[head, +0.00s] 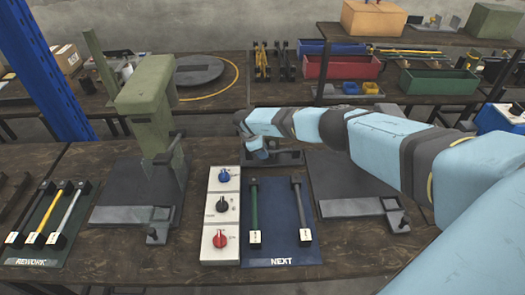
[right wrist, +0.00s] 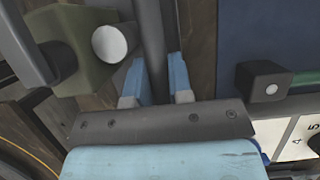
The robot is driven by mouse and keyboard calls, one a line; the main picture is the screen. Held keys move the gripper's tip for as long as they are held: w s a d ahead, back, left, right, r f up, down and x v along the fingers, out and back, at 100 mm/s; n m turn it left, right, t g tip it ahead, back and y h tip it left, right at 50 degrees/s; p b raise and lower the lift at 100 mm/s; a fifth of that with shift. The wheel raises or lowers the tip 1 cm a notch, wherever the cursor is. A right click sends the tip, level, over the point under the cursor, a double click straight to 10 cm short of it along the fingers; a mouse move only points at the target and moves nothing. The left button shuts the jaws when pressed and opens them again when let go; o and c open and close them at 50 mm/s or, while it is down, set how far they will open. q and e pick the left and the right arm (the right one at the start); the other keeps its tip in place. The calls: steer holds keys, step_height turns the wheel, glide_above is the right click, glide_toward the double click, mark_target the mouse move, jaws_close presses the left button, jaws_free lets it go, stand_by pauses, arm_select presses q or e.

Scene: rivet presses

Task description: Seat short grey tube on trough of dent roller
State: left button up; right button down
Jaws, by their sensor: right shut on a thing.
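My right gripper (head: 257,153) is over the back of the bench, behind the white control box. In the right wrist view its light blue fingers (right wrist: 162,82) are closed on a dark grey tube (right wrist: 153,35), which runs up out of the frame. In the head view I cannot make out the held tube. A low dark grey fixture (head: 288,158) lies just behind and below the gripper; it may be the dent roller, but its trough cannot be made out. In the right wrist view an olive block with a pale round end (right wrist: 110,43) is left of the tube. My left gripper is not in view.
A green press (head: 150,110) stands left. The control box (head: 220,215) has three knobs. The blue NEXT mat (head: 280,250) holds a green and a grey bar; the REWORK mat (head: 30,250) holds several. A dark plate (head: 350,207) lies right, under my arm.

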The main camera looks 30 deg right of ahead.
mark_target(262, 163)
steer(key=shift+f+b, duration=0.3)
steer(key=shift+f, duration=0.35)
steer(key=shift+f, duration=0.25)
steer(key=shift+s+a+f+b, duration=0.15)
steer(key=shift+s+f+b, duration=0.1)
steer(key=shift+f+b, duration=0.25)
steer(key=c, duration=0.9)
jaws_free()
steer(key=shift+c, duration=0.2)
steer(key=shift+w+f, duration=0.2)
steer(key=shift+f, duration=0.05)
steer(key=shift+r, duration=0.2)
